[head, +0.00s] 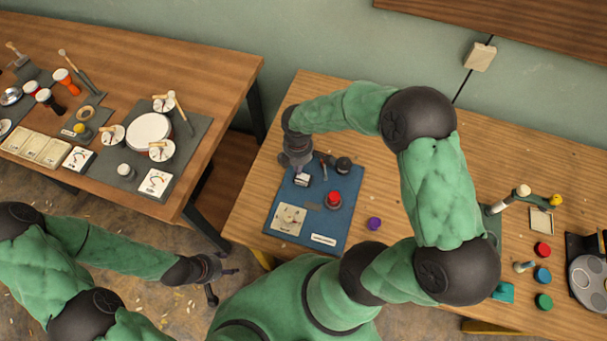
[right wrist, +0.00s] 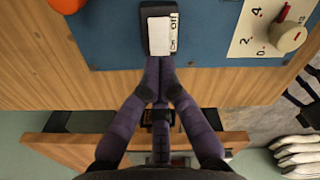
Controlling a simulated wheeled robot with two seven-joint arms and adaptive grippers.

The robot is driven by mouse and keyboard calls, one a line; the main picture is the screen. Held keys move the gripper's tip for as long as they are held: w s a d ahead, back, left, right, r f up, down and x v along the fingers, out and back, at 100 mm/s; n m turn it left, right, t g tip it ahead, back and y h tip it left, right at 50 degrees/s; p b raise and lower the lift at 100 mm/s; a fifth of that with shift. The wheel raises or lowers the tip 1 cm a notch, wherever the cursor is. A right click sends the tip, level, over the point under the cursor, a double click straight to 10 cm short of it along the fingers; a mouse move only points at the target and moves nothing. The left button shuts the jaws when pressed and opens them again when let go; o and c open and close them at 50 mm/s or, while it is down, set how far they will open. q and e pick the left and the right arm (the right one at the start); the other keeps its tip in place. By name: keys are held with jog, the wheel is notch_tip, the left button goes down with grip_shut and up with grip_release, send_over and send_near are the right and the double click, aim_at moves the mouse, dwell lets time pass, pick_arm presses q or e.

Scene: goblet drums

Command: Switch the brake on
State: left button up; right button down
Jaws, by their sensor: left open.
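A switch with a white rocker (right wrist: 160,36) on a black base, marked On and off, sits on the blue board (right wrist: 115,45). It also shows on that board in the head view (head: 302,180). My right gripper (right wrist: 159,66) appears shut, its purple fingertips together at the near edge of the switch. I cannot tell whether they touch it. In the head view my right gripper (head: 298,167) is over the far left part of the board, partly covering the switch. My left gripper (head: 215,276) is open and empty, low over the floor left of the table.
The board holds a red button (head: 333,198), a dial card (head: 289,218) and a black knob (head: 343,164). A purple knob (head: 374,223) lies beside it. Coloured discs (head: 543,249) are at the right. A second table (head: 205,70) with drums stands left, across a gap.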

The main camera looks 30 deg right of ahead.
jog(key=shift+f+b, duration=0.9)
jog(key=shift+f, duration=0.4)
dwell(1.0)
jog(key=shift+r, duration=0.1)
jog(key=shift+r+p, duration=2.9)
jog(key=shift+r, duration=0.6)
